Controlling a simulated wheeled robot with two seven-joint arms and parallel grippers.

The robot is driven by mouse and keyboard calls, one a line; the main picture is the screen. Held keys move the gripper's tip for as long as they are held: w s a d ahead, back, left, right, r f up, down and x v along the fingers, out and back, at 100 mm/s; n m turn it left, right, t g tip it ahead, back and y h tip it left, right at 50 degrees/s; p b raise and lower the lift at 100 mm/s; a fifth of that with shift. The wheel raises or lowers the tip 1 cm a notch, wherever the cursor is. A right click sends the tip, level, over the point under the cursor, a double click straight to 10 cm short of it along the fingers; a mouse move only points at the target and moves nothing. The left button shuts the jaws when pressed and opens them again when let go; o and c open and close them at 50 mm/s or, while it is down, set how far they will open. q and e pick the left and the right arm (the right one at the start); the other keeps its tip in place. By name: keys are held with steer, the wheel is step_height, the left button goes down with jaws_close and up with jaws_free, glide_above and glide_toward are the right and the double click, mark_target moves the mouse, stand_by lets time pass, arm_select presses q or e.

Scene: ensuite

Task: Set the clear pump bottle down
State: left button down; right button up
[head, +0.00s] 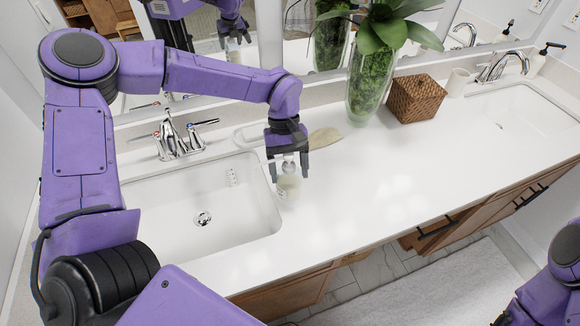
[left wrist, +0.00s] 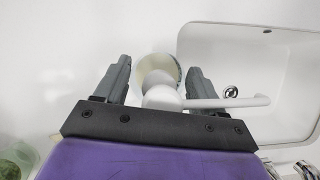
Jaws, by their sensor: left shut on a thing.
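The clear pump bottle (head: 288,187) is held upright between the fingers of my left gripper (head: 288,172), at the right rim of the near sink. I cannot tell whether its base touches the counter (head: 350,215). In the left wrist view the bottle's pump head (left wrist: 162,97) sits between the two gripper fingers, with its pale spout (left wrist: 230,102) pointing right toward the sink. Most of the bottle's body is hidden beneath the pump head there. My right gripper is not clearly visible; only part of my right arm shows at the lower right.
The near sink (head: 160,210) with a chrome faucet (head: 178,138) lies left of the bottle. A brush-like item (head: 324,137) lies behind the gripper. A glass vase with a plant (head: 368,85) and a wicker basket (head: 416,98) stand farther back. The counter to the right is clear.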

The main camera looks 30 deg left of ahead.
arm_select(q)
steer(key=shift+f, duration=0.4)
steer(key=shift+w+f, duration=0.4)
steer(key=shift+w, duration=0.05)
steer(key=shift+s+d+f, duration=0.1)
steer(key=shift+c, duration=0.5)
jaws_free()
steer(key=shift+s, duration=0.15)
arm_select(e)
steer(key=shift+w+r, duration=0.15)
steer(key=shift+r, duration=0.15)
